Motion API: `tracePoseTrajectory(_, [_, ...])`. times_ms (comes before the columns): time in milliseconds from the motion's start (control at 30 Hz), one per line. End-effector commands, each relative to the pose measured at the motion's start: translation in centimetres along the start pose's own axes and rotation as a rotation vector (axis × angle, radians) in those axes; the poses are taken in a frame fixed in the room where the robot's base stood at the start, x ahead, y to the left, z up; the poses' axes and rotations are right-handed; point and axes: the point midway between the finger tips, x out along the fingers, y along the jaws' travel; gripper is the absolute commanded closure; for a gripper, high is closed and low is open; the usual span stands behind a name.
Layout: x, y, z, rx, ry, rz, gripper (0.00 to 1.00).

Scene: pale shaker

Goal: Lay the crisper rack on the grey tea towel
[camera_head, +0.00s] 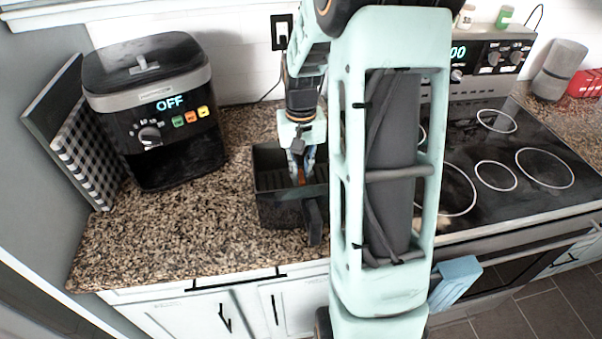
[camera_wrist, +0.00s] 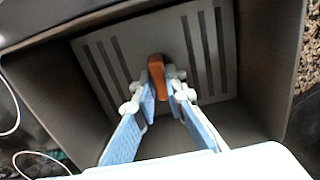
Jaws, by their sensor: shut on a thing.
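The crisper rack (camera_wrist: 212,70) is a grey slotted plate down inside the dark open basket (camera_head: 268,212) on the counter. An orange-brown grip (camera_wrist: 157,70) stands up at the rack's middle. My gripper (camera_head: 300,172) reaches down into the basket; in the wrist view my gripper (camera_wrist: 158,88) has its two blue fingers shut on that grip. In the head view the rack is mostly hidden by the basket wall and my arm. I cannot tell whether the rack is lifted off the basket floor. I cannot make out a grey tea towel in either view.
An air fryer (camera_head: 152,110) reading OFF stands left of the basket. A checked panel (camera_head: 84,155) leans at the left wall. A black cooktop (camera_head: 510,160) lies to the right. The granite counter (camera_head: 190,225) is bare before the air fryer. My arm hides the middle.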

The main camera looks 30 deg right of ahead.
Motion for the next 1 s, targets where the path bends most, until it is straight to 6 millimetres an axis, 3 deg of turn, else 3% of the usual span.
tracePoseTrajectory(267, [0.4, 0.0, 0.0, 0.0, 0.0, 0.0, 1.0])
tracePoseTrajectory(300, [0.4, 0.0, 0.0, 0.0, 0.0, 0.0, 0.88])
tracePoseTrajectory(500, [0.4, 0.0, 0.0, 0.0, 0.0, 0.0, 0.69])
tracePoseTrajectory(800, [0.1, 0.0, 0.0, 0.0, 0.0, 0.0, 0.69])
tracePoseTrajectory(1000, [-2.6, 0.0, -0.1, 0.0, 0.005, 0.0, 0.69])
